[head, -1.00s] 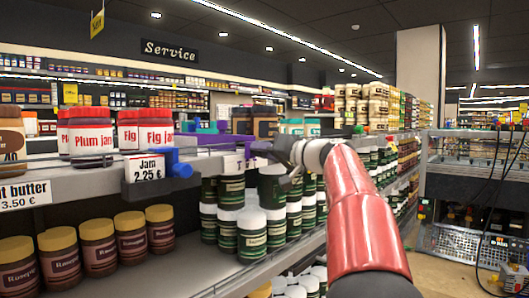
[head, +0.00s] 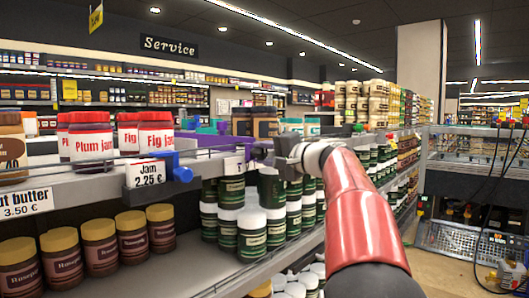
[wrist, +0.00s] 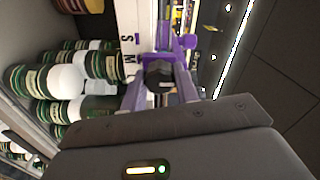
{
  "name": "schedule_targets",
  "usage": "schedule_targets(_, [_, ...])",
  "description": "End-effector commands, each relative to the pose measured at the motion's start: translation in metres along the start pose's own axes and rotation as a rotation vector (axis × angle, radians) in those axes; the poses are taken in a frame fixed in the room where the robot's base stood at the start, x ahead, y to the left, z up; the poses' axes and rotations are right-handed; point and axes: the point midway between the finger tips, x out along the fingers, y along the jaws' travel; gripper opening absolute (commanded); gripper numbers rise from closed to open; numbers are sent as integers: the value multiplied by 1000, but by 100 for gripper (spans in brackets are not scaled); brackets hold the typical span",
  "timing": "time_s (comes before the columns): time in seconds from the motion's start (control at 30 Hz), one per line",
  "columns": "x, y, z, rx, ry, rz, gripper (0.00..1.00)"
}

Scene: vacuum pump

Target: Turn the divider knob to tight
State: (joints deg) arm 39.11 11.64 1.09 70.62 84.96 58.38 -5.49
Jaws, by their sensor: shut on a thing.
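A dark knob (wrist: 159,73) sits between my gripper's two fingers in the wrist view, in front of a purple divider part (wrist: 188,42) on the shelf edge. My gripper (wrist: 160,88) is shut on this knob. In the head view my gripper (head: 280,156) reaches the shelf's front rail from the right, and the dark knob (head: 258,152) shows at its tip. The knob's marking is too small to read. Part of the purple divider (head: 208,143) shows behind the rail.
A blue knob (head: 180,173) stands out from the rail at the left, beside the jam price tag (head: 147,173). Jam jars (head: 156,137) stand behind it. Green jars with white lids (head: 252,228) fill the shelf below my gripper.

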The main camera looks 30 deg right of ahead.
Motion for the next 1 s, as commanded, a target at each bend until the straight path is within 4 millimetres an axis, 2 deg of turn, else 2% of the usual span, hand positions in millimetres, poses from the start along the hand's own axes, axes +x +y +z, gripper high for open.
schedule_targets(0.57, [0,1,0,32,1,0,8])
schedule_targets(0.6, [0,1,0,32,1,1,34])
schedule_targets(0.73, [0,1,0,31,1,1,51])
schedule_targets(1.0, [0,0,0,31,1,0,52])
